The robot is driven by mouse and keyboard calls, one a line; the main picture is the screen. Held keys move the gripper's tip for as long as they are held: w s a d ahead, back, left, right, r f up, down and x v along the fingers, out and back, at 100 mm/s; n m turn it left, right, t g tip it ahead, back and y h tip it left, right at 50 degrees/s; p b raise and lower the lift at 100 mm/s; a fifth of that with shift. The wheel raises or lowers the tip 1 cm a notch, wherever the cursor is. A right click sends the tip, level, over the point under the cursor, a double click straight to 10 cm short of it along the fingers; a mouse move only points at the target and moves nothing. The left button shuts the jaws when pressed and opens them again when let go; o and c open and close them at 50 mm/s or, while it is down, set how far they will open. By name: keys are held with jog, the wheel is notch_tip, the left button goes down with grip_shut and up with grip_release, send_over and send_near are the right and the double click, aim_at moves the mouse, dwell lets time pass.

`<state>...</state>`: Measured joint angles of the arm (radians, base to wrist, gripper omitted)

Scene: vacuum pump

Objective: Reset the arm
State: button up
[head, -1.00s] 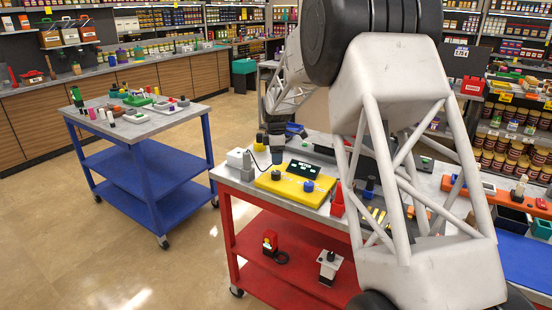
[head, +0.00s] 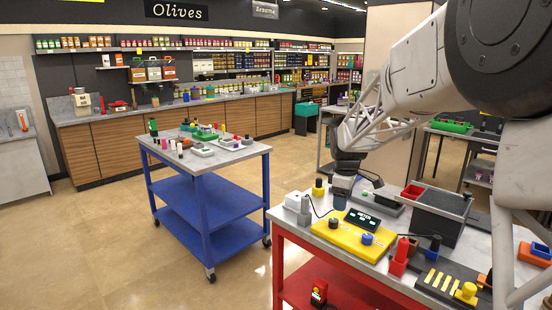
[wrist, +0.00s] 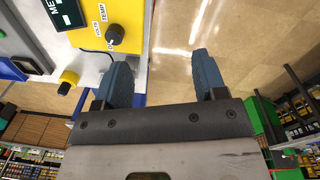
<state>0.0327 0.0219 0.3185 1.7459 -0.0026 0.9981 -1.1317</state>
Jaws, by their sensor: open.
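My arm reaches in from the upper right of the head view.
A white box (head: 298,203) with a cable, a yellow knob (head: 319,187), a red holder (head: 400,257) and a dark grey bin (head: 440,215) crowd the red cart. A blue cart (head: 205,217) with small items stands to the left. Open floor (head: 95,250) lies left of it.

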jog(key=s+a+r+m+t, duration=0.1)
jog(key=s+m, duration=0.5)
jog(key=s, duration=1.6)
jog(key=s+a+m+t, duration=0.1)
jog(key=s+m, duration=0.5)
jog(key=s, duration=1.6)
jog(key=shift+s+r+m, duration=0.35)
jog(key=shift+s+m, duration=0.05)
